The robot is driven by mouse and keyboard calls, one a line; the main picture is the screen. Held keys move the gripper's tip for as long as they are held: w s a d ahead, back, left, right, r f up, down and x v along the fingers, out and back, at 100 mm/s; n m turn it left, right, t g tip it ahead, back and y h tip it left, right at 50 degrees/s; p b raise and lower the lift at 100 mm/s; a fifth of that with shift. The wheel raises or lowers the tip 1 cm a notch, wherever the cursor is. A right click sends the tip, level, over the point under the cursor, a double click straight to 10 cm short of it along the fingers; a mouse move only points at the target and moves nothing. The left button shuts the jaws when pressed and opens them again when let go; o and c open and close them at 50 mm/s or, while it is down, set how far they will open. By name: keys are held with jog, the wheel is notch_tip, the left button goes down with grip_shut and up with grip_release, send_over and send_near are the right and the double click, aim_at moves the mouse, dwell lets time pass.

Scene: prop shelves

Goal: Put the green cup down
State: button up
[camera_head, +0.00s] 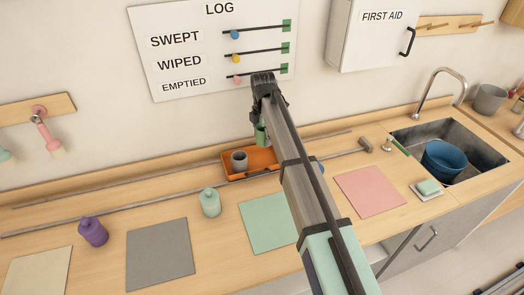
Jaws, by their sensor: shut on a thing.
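A green cup (261,136) shows as a small green piece below the end of my arm, above the right part of the orange tray. My gripper (262,118) is shut on the green cup, mostly hidden behind my own arm. The orange tray (232,173) lies on the wooden counter against the back. A grey cup (239,162) stands in the tray's left part. The tray's right end is hidden by my arm, and I cannot tell the gap between the green cup and the tray.
Flat green (265,226), grey (160,255) and pink (369,192) mats lie on the counter. A sink (478,158) holding a blue bowl (445,162) is at the right.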

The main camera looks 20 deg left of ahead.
aim_at(263, 129)
jog(key=shift+f+p, duration=1.05)
jog(key=shift+f, duration=3.3)
jog(key=shift+f, duration=0.1)
jog(key=o, duration=1.3)
jog(key=shift+c, duration=0.2)
notch_tip(263, 129, up, 12)
jog(key=b, duration=0.4)
